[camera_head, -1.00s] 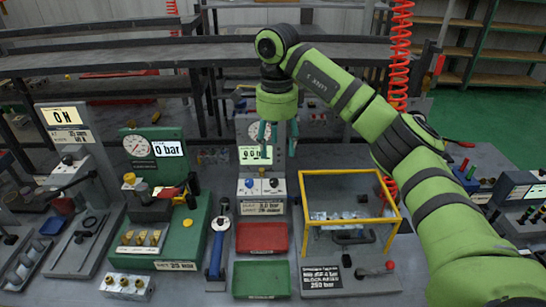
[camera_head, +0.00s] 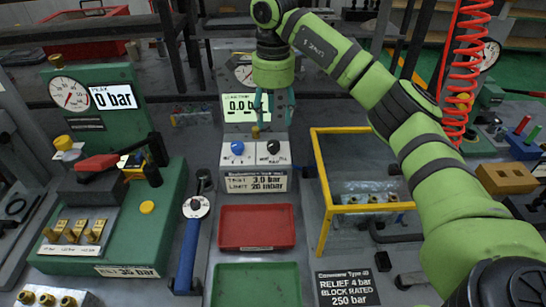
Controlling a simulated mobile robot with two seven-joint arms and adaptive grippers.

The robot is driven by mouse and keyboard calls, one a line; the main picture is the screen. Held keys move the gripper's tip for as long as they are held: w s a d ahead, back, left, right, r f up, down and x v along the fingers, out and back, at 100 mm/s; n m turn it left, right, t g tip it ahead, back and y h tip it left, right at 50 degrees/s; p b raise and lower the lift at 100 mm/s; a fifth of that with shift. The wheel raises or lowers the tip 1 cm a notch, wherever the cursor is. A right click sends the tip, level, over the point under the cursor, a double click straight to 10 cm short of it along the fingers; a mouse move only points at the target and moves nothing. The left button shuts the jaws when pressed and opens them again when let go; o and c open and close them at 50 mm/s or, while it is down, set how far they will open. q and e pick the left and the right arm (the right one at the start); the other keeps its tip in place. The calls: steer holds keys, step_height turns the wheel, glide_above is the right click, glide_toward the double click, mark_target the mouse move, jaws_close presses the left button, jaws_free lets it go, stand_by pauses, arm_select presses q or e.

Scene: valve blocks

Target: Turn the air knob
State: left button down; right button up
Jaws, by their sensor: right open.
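A white tester box (camera_head: 258,178) stands at the middle of the bench, its label reading 3.0 bar and 20 mbar. On its face are a blue knob (camera_head: 238,147) at left and a black knob (camera_head: 273,146) at right. Their small captions are too blurred for me to tell which is the air knob. A display (camera_head: 238,108) behind them reads about 0.0. My right gripper (camera_head: 274,110) points down, open, in front of the display and above the knobs in the picture, apart from both. A small brass piece (camera_head: 255,132) shows below its left finger. My left gripper is out of view.
A red tray (camera_head: 257,228) and a green tray (camera_head: 256,285) lie in front. A yellow-framed guard (camera_head: 322,200) stands to the right. A blue-handled tool (camera_head: 188,250) and a green gauge stand (camera_head: 150,215) are left. A red coiled hose (camera_head: 455,60) hangs at right.

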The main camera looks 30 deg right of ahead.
mark_target(273, 144)
step_height(273, 144, down, 8)
steer(key=shift+f+p, duration=0.1)
steer(key=shift+p, duration=0.25)
jaws_close()
